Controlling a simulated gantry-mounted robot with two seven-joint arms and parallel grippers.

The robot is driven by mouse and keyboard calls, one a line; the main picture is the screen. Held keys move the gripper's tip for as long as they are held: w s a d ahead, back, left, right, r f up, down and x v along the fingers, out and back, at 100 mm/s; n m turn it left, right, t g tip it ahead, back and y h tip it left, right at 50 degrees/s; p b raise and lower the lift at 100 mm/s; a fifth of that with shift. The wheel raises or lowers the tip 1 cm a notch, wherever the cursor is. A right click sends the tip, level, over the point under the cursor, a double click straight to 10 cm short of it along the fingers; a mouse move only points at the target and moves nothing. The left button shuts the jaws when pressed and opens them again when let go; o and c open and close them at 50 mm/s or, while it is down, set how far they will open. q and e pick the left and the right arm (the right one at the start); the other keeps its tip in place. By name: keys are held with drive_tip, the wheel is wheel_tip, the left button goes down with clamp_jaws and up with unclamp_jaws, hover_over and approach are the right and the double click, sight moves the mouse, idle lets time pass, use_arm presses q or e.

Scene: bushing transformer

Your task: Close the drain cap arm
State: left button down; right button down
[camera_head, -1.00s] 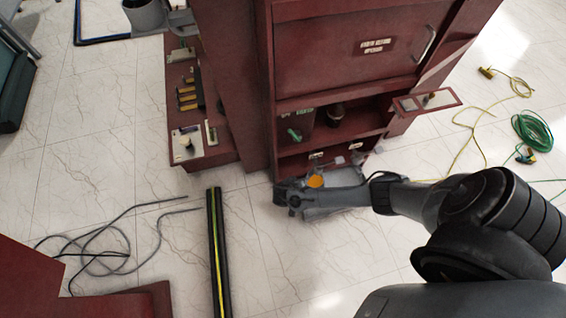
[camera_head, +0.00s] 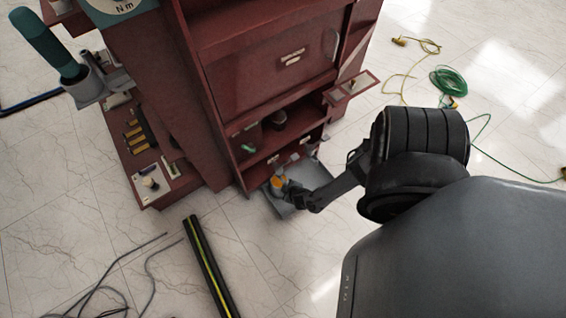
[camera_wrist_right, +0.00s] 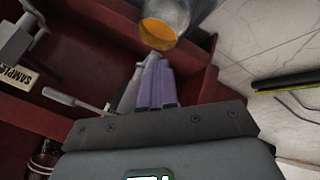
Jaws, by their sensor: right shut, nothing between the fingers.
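The right wrist view shows a grey cylindrical drain outlet (camera_wrist_right: 185,12) with an orange round opening (camera_wrist_right: 158,34). My right gripper (camera_wrist_right: 155,65) is shut and empty, its narrow fingers pointing at the outlet just below the opening; I cannot tell whether they touch it. A slim grey lever (camera_wrist_right: 72,101), possibly the drain cap arm, lies left of the fingers. In the head view my right gripper (camera_head: 283,190) is low at the cabinet's foot, beside the orange spot (camera_head: 278,181), over a grey tray (camera_head: 284,209). My left gripper is out of view.
The dark red cabinet (camera_head: 270,80) stands close behind the gripper. The wrist view shows a grey valve-like part (camera_wrist_right: 18,42) and a SAMPLE label (camera_wrist_right: 17,76). A black and yellow bar (camera_head: 208,262) and grey cables (camera_head: 110,275) lie on the floor.

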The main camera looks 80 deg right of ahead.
drive_tip(key=shift+s+d+n, duration=0.15)
drive_tip(key=shift+n, duration=0.15)
idle(0.5)
drive_tip(key=shift+w+d, duration=0.2)
drive_tip(key=shift+w, duration=0.4)
drive_tip(key=shift+a, duration=0.1)
